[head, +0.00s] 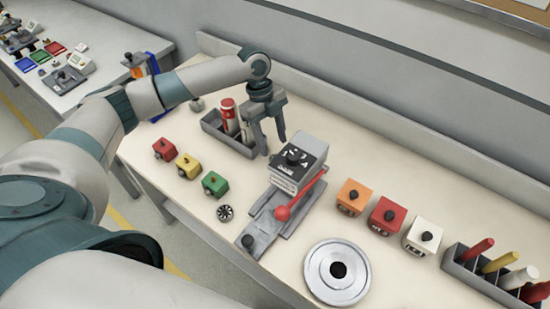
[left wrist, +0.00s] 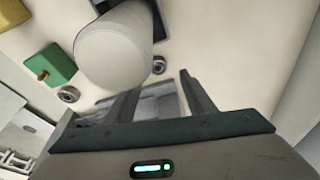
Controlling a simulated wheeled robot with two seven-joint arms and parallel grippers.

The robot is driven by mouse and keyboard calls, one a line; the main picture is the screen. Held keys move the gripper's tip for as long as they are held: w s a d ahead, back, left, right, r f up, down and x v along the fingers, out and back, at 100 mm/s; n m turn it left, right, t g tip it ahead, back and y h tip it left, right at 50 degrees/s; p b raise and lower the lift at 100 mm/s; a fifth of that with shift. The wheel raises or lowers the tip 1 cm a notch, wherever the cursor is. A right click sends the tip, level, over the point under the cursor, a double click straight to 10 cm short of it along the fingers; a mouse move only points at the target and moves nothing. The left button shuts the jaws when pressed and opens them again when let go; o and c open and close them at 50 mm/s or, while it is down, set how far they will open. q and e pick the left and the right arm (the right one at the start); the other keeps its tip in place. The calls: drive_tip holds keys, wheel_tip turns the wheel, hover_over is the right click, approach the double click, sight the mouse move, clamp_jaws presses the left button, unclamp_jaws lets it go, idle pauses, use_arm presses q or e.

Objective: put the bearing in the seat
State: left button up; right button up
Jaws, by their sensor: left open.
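A small dark ring with a lighter centre (head: 225,212), which looks like the bearing, lies flat on the table in front of the green block. A large silver disc with a dark round centre (head: 338,277) lies at the front; I cannot tell whether it is the seat. My left gripper (head: 273,145) points down, open, between the grey tray and the grey lever device, and nothing shows between its fingers. Its open fingers (left wrist: 160,103) show in the left wrist view, with small round ring-like parts (left wrist: 68,94) beyond. My right gripper is not in view.
A grey tray (head: 225,137) holds red and white cylinders. The lever device (head: 297,160) has a red-knobbed handle. Red, yellow and green blocks (head: 215,184) stand left; orange, red and white blocks (head: 424,238) stand right. A slotted rack (head: 470,278) holds coloured rods. A wall closes the back.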

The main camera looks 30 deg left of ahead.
sight(273, 157)
use_arm(q)
drive_tip(key=shift+s+f+p, duration=0.15)
drive_tip(key=shift+f+p, duration=0.5)
drive_tip(key=shift+p, duration=0.05)
drive_tip(key=p+x, duration=0.1)
drive_tip(key=x, duration=0.2)
drive_tip(key=shift+a, duration=0.15)
drive_tip(key=shift+f+p, duration=0.3)
drive_tip(key=shift+f, duration=0.2)
drive_tip(key=c, duration=1)
clamp_jaws()
